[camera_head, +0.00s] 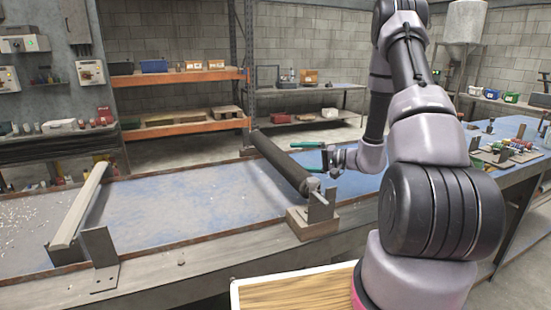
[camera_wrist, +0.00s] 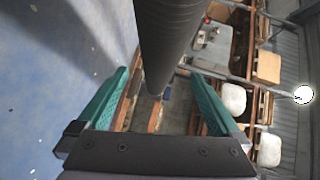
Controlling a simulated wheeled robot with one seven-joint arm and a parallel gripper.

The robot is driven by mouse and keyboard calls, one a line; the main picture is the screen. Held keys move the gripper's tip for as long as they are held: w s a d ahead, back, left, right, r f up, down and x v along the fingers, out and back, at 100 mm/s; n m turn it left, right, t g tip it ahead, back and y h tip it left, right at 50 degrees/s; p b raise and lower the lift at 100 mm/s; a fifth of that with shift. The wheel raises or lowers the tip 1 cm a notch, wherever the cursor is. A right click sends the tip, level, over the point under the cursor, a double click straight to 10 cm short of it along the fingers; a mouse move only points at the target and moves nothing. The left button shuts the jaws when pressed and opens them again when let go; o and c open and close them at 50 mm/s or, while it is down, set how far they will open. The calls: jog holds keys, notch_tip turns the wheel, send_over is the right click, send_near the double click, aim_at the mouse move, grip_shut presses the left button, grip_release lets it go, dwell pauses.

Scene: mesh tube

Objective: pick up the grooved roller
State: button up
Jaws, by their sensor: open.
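The grooved roller (camera_head: 275,158) is a long dark cylinder lying slantwise across the blue table, its near end at a metal bracket on a block. Its grooves are too fine to make out clearly. In the wrist view the dark roller (camera_wrist: 175,35) runs down from the top edge into the gap between the open fingers (camera_wrist: 165,75). It has clear space on both sides there. I cannot tell how deep it sits between them.
A pale bar (camera_head: 82,208) lies across the left of the table (camera_head: 180,215) by an upright bracket (camera_head: 100,247). The near bracket (camera_head: 320,208) stands beside the roller's end. A wood-topped tray (camera_head: 290,290) is at the front. Blue tabletop between bar and roller is clear.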

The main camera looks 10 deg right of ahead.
aim_at(282, 156)
jog(key=x, duration=0.6)
jog(key=shift+w+a, duration=0.1)
jog(key=shift+a, duration=0.3)
grip_shut()
